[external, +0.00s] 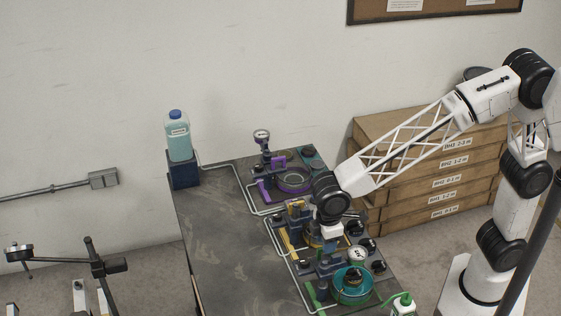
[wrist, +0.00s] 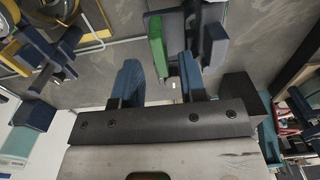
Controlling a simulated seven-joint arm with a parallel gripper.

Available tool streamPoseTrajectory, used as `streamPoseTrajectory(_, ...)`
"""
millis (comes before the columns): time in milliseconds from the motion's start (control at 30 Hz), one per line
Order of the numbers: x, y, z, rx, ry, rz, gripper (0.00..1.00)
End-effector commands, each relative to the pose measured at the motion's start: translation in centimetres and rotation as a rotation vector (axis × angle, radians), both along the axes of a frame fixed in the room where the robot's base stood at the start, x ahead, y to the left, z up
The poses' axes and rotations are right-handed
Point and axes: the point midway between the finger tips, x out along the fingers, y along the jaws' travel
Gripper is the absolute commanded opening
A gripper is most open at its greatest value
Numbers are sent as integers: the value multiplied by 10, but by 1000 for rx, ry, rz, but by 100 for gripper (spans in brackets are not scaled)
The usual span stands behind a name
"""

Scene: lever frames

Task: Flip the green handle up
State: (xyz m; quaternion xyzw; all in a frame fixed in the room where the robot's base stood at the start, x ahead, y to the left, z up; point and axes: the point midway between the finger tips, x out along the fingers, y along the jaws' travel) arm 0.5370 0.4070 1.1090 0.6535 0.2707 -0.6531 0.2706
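The green handle (external: 312,293) is on the nearest station, at the front of the table in the external view. In the wrist view the green handle (wrist: 156,46) appears as an upright green bar just beyond the fingertips, between their lines. My gripper (wrist: 160,75) is open, with its two blue-padded fingers apart and nothing held. In the external view my gripper (external: 330,236) points down over the middle, yellow-handled station, behind the green one as seen here; its fingertips are hard to make out. I cannot tell whether a finger touches the handle.
A yellow handle (external: 287,242) and a purple handle (external: 263,191) belong to the stations farther back. A teal round basin (external: 352,294) and a gauge (external: 358,254) stand beside the green handle. The table's left side (external: 215,225) is clear.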

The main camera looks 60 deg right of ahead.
Motion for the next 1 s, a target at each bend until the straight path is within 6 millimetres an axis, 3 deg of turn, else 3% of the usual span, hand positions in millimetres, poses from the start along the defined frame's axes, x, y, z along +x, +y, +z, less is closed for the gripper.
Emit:
streamPoseTrajectory(600, 0, 0, 67, 2, -2, 0, 38)
streamPoseTrajectory(1000, 0, 0, 72, 1, -1, 0, 38)
